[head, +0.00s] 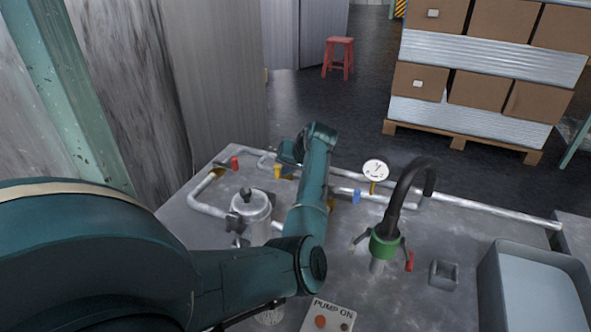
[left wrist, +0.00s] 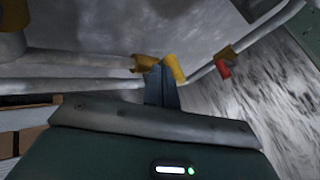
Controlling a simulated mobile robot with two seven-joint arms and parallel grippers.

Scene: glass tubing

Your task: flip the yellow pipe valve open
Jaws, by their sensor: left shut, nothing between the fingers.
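The yellow valve handle (head: 277,172) shows just below my left gripper (head: 287,156) in the head view, on the pipe at the back left of the table. In the left wrist view the yellow handle (left wrist: 174,67) sticks out at a slant beside a brass-coloured fitting (left wrist: 144,63) on the pipe. My left gripper (left wrist: 160,84) is shut and empty, its fingertips between fitting and handle in that view. I cannot tell whether they touch the handle. My right gripper is not in view.
A red valve (head: 235,163) is left of the yellow one and a blue valve (head: 356,196) right. A metal canister (head: 249,214), gauge (head: 375,170), black hose (head: 404,189) and grey bin (head: 535,290) crowd the table. A wall stands close on the left.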

